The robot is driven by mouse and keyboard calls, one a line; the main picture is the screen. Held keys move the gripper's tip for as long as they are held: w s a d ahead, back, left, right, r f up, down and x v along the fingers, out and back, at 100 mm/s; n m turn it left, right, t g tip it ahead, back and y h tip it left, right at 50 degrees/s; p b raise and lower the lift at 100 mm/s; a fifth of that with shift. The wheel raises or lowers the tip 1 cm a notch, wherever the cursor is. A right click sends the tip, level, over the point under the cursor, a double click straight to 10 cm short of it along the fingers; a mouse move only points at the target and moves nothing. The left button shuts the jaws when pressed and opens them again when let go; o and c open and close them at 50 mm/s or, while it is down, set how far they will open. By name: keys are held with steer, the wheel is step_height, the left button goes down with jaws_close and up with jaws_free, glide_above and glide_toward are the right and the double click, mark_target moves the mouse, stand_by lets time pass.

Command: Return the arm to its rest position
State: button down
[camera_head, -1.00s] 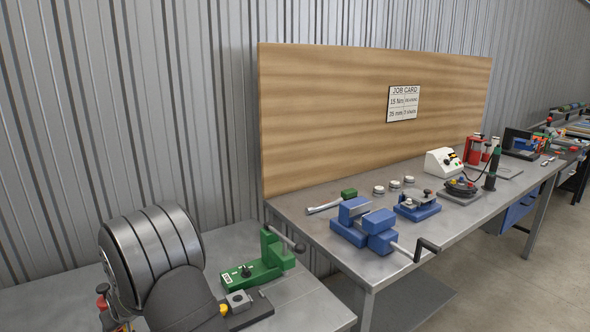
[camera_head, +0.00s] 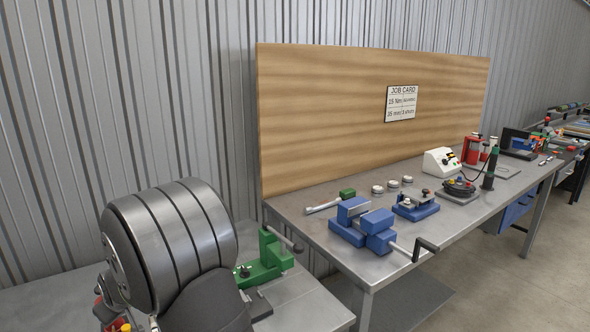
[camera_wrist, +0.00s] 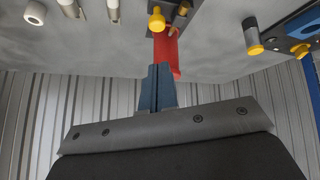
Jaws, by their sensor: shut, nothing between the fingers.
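My gripper (camera_wrist: 157,88) shows in the wrist view as two blue-grey fingers pressed together, with nothing between them. The fingertips point toward a red part (camera_wrist: 167,52) by a bench surface; I cannot tell whether they touch it. In the head view, my arm's large banded grey link (camera_head: 180,240) fills the lower left. It hides part of the near bench and of a green fixture (camera_head: 265,262). My gripper itself is hidden or out of frame there.
Yellow-tipped parts (camera_wrist: 252,40) hang close to the gripper's right in the wrist view. In the head view, a blue vise (camera_head: 365,228) stands on the long bench, with several tools behind it. A wooden board (camera_head: 350,115) rises at that bench's back.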

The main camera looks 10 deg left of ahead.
steer(key=n+h, duration=0.1)
steer(key=n, duration=0.6)
steer(key=s+n+h, duration=0.1)
steer(key=n, duration=0.7)
steer(key=s+n+h, duration=0.1)
steer(key=n, duration=0.7)
steer(key=shift+s+a+r+h, duration=0.25)
steer(key=shift+a+r+h, duration=0.05)
steer(key=shift+r, duration=0.05)
steer(key=m, duration=0.3)
steer(key=m+y, duration=0.1)
steer(key=m, duration=0.3)
steer(key=w+m, duration=0.1)
steer(key=m, duration=0.2)
steer(key=shift+f+g+y, duration=0.3)
steer(key=shift+f+y, duration=0.05)
steer(key=shift+y, duration=0.05)
steer(key=shift+s, duration=0.1)
stand_by(0.4)
